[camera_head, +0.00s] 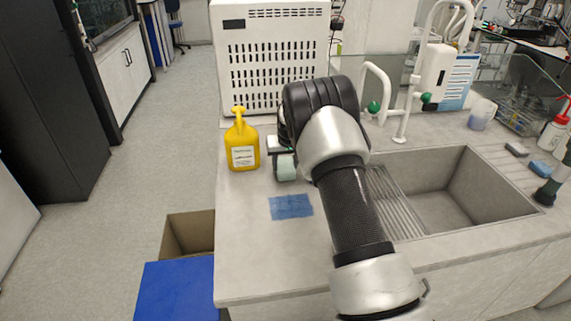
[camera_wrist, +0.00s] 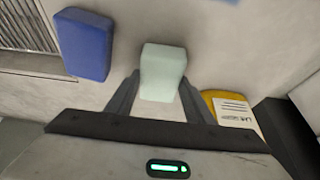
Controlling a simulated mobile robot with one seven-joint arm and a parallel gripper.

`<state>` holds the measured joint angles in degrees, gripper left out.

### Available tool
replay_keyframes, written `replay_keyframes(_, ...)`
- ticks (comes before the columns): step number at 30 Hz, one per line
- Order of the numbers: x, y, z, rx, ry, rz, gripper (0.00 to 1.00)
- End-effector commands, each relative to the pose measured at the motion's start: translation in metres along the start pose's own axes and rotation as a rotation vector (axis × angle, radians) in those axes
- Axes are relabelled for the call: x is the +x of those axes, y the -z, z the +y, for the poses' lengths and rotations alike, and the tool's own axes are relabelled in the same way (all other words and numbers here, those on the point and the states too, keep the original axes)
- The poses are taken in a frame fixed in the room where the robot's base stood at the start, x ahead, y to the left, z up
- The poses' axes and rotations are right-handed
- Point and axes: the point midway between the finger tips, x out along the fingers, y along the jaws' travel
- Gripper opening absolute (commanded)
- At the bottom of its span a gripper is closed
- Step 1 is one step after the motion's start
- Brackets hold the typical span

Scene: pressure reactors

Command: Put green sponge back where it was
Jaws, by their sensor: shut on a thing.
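The green sponge (camera_wrist: 162,72), a pale green block, is between the fingers of my gripper (camera_wrist: 158,92) in the wrist view. My gripper is shut on it. In the head view the sponge (camera_head: 286,168) hangs below my gripper (camera_head: 284,152), above the counter to the left of the sink. My arm hides part of the gripper and the counter behind it. I cannot tell exactly how high the sponge is over the counter.
A blue sponge or cloth (camera_head: 291,206) lies on the counter (camera_head: 262,265) in front of the gripper; it also shows in the wrist view (camera_wrist: 84,44). A yellow bottle (camera_head: 242,145) stands close on the left. The sink (camera_head: 455,195) is right of my arm. A white ventilated cabinet (camera_head: 270,55) stands behind.

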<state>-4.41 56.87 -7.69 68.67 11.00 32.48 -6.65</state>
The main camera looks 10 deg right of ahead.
Motion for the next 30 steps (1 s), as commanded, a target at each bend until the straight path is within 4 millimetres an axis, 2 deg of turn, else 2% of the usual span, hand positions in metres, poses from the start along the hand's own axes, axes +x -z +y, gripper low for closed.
replay_keyframes(5,0.005,-0.002,0.0,0.0,0.0,0.0,0.3)
replay_keyframes(6,0.003,-0.001,0.0,0.0,0.0,0.0,0.54)
replay_keyframes(8,0.003,-0.002,0.0,0.0,0.0,-0.001,0.64)
replay_keyframes(9,0.003,-0.002,0.0,0.0,0.0,-0.001,0.66)
replay_keyframes(16,0.003,-0.001,0.0,0.0,0.0,-0.001,0.66)
replay_keyframes(20,-0.004,0.001,0.0,0.0,0.0,0.0,0.66)
replay_keyframes(23,-0.017,0.001,0.0,0.0,0.0,0.001,0.66)
replay_keyframes(30,-0.069,0.001,0.0,0.0,0.001,0.003,0.66)
